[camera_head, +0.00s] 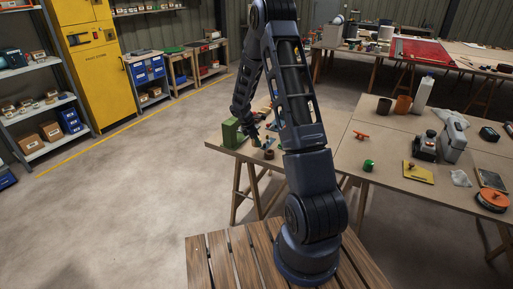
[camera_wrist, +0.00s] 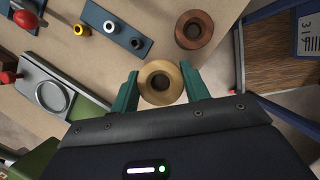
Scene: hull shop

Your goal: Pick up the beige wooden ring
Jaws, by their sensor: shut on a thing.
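The beige wooden ring (camera_wrist: 161,67) is in the wrist view, between the two teal fingers of my gripper (camera_wrist: 161,88). The fingers press on its left and right sides, so my gripper is shut on it. Its dark center hole faces the camera. I cannot tell whether it rests on the table or hangs just above it. In the head view my gripper (camera_head: 256,142) is low over the left end of the workbench, and the beige ring is too small to make out there.
A darker brown ring (camera_wrist: 194,30) lies just beyond, to the right. A blue strip with small fittings (camera_wrist: 117,27) and a grey device with a round recess (camera_wrist: 56,95) are to the left. The bench edge (camera_wrist: 239,14) is close on the right. A green box (camera_head: 232,133) stands beside my gripper.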

